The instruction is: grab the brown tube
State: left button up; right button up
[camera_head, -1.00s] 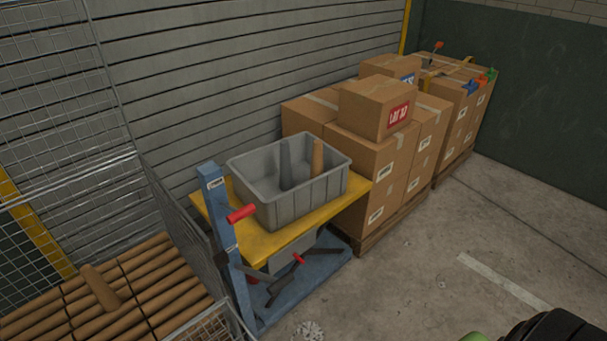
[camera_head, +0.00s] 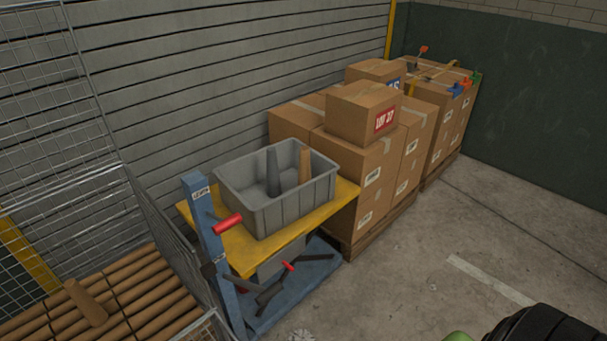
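A brown tube (camera_head: 305,164) stands upright, slightly tilted, inside a grey bin (camera_head: 284,217), at the right of a dark grey tube (camera_head: 273,172). The bin rests on the yellow top (camera_head: 247,257) of a blue lift cart. Another brown tube (camera_head: 86,303) lies across a layer of similar brown tubes (camera_head: 150,300) in a wire cage at the lower left. Neither of my grippers is in view.
The blue cart post (camera_head: 207,245) with a red handle (camera_head: 228,223) stands at the bin's left front. Stacked cardboard boxes (camera_head: 352,160) on pallets stand behind and right. Open concrete floor (camera_head: 420,270) lies at the right. A black and green object (camera_head: 550,328) shows at the bottom right.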

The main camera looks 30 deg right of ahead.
aim_at(305, 167)
jog(key=i+l+u, duration=0.15)
jog(key=l, duration=0.4)
jog(key=i+l+u, duration=0.1)
jog(key=l, duration=0.45)
jog(key=i+l+u, duration=0.15)
jog(key=l, duration=0.4)
jog(key=l+u, duration=0.15)
jog(key=l, duration=0.45)
jog(key=i, duration=0.05)
